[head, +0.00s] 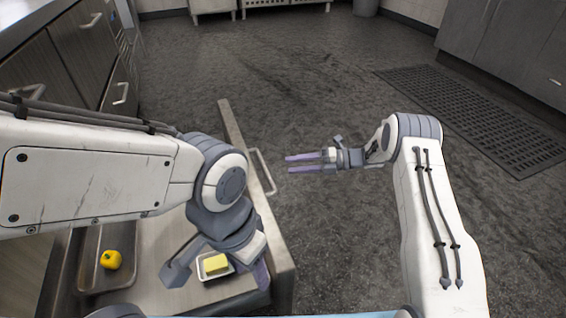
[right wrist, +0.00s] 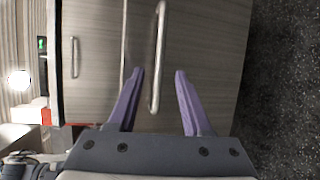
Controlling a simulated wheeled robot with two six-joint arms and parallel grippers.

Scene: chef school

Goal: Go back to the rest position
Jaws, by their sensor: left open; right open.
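My left gripper (head: 218,275) is open and reaches down over the pulled-out drawer (head: 148,240). Its fingers are on either side of a small white dish (head: 203,275) with a yellow butter-like block (head: 216,263) in it. I cannot tell whether they touch the dish. My right gripper (head: 288,163) is open and empty, its fingers pointing left at the drawer's bar handle (head: 264,170). In the right wrist view the handle (right wrist: 157,70) appears between the two purple fingers. In the head view the fingertips look slightly apart from it.
A metal tray (head: 92,262) with a yellow pepper (head: 111,259) sits in the drawer's left part. Cabinets with drawers (head: 80,45) stand at the upper left, and grey cabinets (head: 505,45) at the upper right. A floor mat (head: 475,115) lies right. The floor (head: 310,80) between is clear.

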